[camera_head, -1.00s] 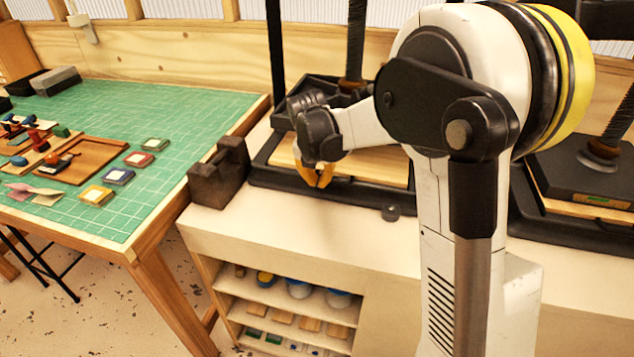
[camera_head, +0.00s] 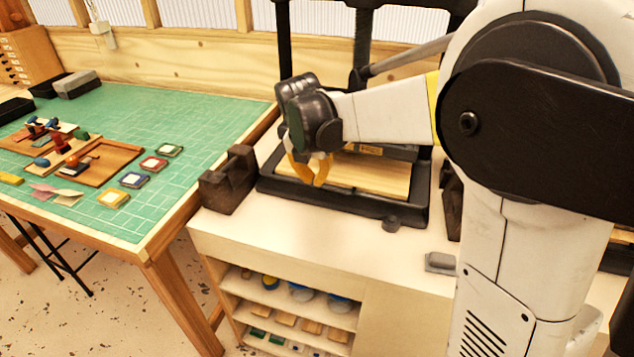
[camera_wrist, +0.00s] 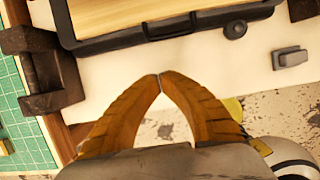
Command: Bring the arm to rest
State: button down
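My gripper (camera_head: 318,184) has yellow-orange fingers under a dark wrist. In the head view it hangs in front of the press with a wooden board (camera_head: 375,178) in a black frame (camera_head: 345,204). In the wrist view, the gripper's two ribbed fingers (camera_wrist: 160,77) lean together and meet at the tips, with nothing between them. My white and black arm crosses the right of the head view and hides part of the press and bench.
A dark weight block (camera_head: 228,182) stands on the bench (camera_head: 300,230), left of the frame. A small grey piece (camera_head: 440,263) lies on the bench's right. A green-matted table (camera_head: 200,110) with stamps and ink pads is at left. Shelves below hold jars.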

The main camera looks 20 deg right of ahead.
jog(key=s+r+m+t+y, duration=0.15)
jog(key=s+r+m, duration=0.35)
jog(key=s+m, duration=0.9)
jog(key=s+f+m+t+b, duration=0.1)
jog(key=s+f+m+t, duration=0.1)
jog(key=s+m, duration=0.8)
jog(key=m+t, duration=0.1)
jog(key=m, duration=0.3)
jog(key=shift+a+f+m, duration=0.3)
jog(key=shift+a+f, duration=0.1)
